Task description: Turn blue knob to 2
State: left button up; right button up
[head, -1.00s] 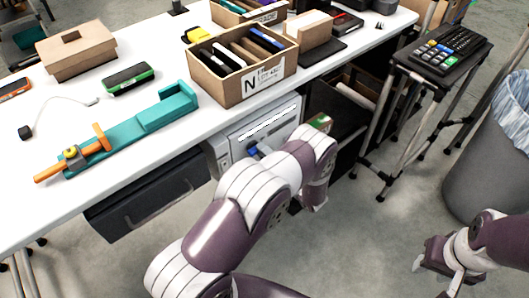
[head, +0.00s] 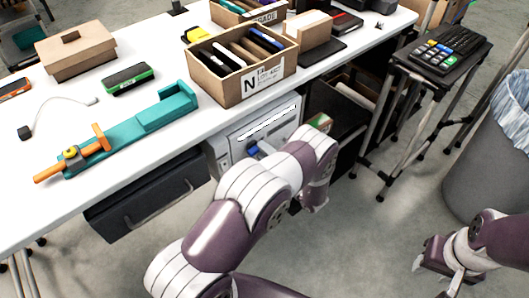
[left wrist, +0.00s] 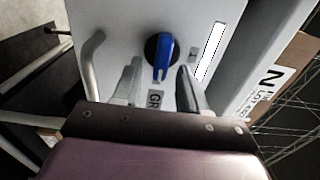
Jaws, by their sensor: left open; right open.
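The blue knob (left wrist: 162,56) is on a light grey panel (left wrist: 115,18) in the left wrist view. Its blue bar stands nearly upright in the picture on a dark round base. My left gripper (left wrist: 160,72) is open, with one finger on each side of the knob's lower part and gaps visible. In the head view a bit of the blue knob (head: 253,151) shows at the cabinet under the table; my left arm hides the left gripper there. My right gripper (head: 437,272) is open and empty at the lower right, above the floor.
A small grey label (left wrist: 194,53) sits right of the knob; its marking is too small to read. A bent grey handle (left wrist: 92,62) sticks out left of it. The white table (head: 225,118) overhangs the cabinet, with a dark drawer (head: 150,195) beside it.

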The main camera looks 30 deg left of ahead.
pick_arm(q)
jog(key=v, duration=1.2)
jog(key=shift+d, duration=0.25)
jog(key=shift+s, duration=0.15)
